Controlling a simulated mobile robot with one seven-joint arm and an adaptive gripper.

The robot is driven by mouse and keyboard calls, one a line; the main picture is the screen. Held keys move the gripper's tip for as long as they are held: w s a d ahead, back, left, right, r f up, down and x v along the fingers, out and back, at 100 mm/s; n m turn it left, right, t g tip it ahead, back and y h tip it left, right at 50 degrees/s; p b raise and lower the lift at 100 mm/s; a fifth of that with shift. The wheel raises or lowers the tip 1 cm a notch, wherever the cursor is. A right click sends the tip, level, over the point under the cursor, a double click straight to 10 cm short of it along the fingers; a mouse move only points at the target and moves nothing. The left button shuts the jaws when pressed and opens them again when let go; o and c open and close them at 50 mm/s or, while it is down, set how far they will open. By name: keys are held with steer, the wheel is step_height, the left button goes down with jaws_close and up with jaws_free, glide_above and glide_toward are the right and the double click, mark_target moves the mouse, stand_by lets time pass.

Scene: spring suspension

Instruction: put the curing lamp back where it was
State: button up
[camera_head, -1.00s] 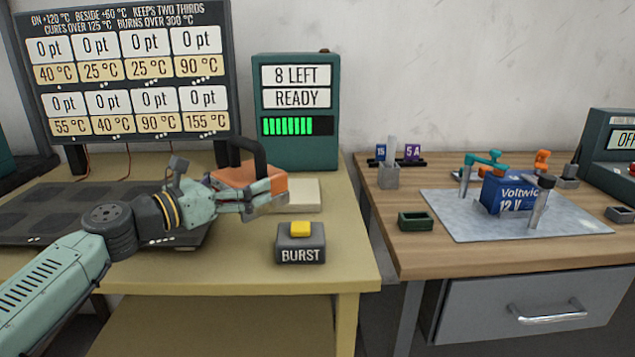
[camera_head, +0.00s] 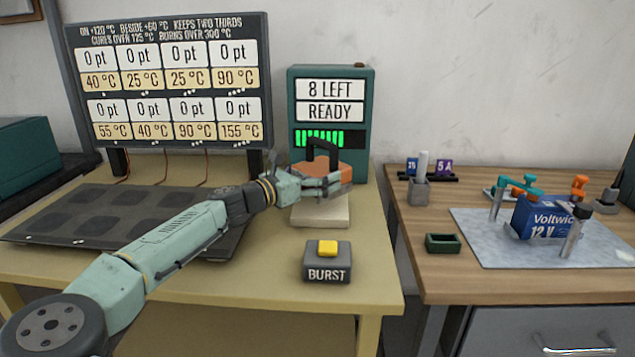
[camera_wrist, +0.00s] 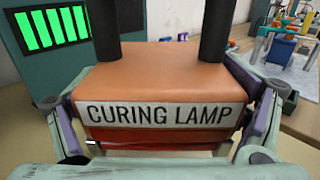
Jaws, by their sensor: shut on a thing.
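The curing lamp (camera_head: 325,170) is an orange block with a black arched handle and a label reading "CURING LAMP", which shows in the wrist view (camera_wrist: 160,85). My gripper (camera_head: 335,188) is shut on the lamp, with a finger on each side of its body in the wrist view. In the head view the lamp is over or just behind a pale cream block (camera_head: 320,212) on the yellow table. I cannot tell whether the lamp touches that block. The lamp's underside is hidden.
A green box (camera_head: 368,130) reading "8 LEFT READY" stands behind the lamp. The BURST button box (camera_head: 327,262) is in front. A dark mat with several pads (camera_head: 90,205) lies left, under a temperature board (camera_head: 170,75). A wooden bench (camera_head: 430,275) stands right across a gap.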

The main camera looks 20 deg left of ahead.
step_height(320, 180, down, 3)
steer(key=shift+r+p, duration=0.2)
steer(key=shift+p, duration=0.55)
steer(key=shift+f, duration=0.35)
steer(key=shift+f, duration=0.15)
steer(key=o, duration=1.6)
steer(key=shift+f, duration=0.1)
